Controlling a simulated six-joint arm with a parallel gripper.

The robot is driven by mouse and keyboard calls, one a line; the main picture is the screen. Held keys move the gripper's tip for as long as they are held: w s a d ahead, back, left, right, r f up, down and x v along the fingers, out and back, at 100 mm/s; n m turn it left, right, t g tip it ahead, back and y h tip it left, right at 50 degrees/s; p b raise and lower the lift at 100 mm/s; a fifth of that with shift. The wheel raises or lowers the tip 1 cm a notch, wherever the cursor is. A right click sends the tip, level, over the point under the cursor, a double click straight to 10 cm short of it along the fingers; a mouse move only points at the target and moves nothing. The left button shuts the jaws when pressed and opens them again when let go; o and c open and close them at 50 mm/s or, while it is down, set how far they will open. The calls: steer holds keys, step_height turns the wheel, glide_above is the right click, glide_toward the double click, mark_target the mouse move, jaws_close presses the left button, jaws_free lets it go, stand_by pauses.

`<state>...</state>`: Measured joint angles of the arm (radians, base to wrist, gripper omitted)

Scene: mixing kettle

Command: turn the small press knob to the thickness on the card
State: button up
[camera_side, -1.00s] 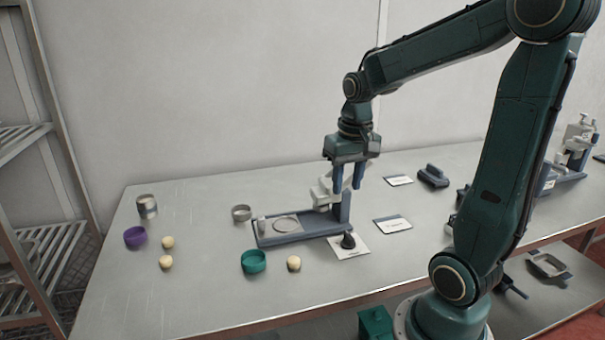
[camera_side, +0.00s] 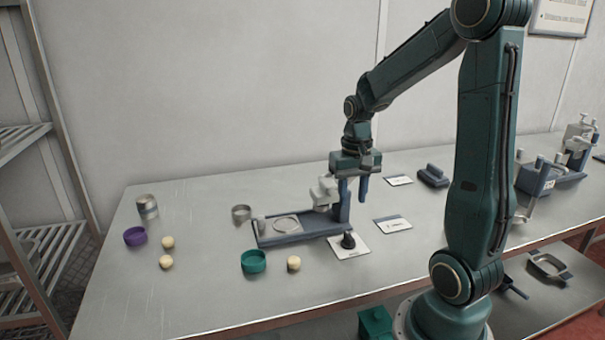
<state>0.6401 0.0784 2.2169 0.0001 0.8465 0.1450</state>
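The small press has a blue-grey base (camera_side: 305,231) with a round ring plate on it and a pale grey head (camera_side: 324,192) on a blue post. A black knob (camera_side: 348,241) stands on a white plate (camera_side: 350,253) at the press's front right; its setting is too small to read. A white card (camera_side: 393,224) with a dark strip lies to the right, its text unreadable. My gripper (camera_side: 353,197) points down beside the press head and post, above and behind the knob in the picture. Its two blue fingers are apart, with nothing seen between them.
A teal ring cup (camera_side: 254,261), a purple cup (camera_side: 135,236), metal rings (camera_side: 241,213) and several dough balls (camera_side: 294,263) lie left and in front. Another card (camera_side: 398,181) and a dark blue handled block (camera_side: 432,176) lie behind right. A larger blue device (camera_side: 537,180) stands far right.

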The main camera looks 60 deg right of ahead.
mark_target(349, 235)
step_height(349, 235, down, 11)
steer(key=shift+r, duration=0.1)
stand_by(0.5)
jaws_close()
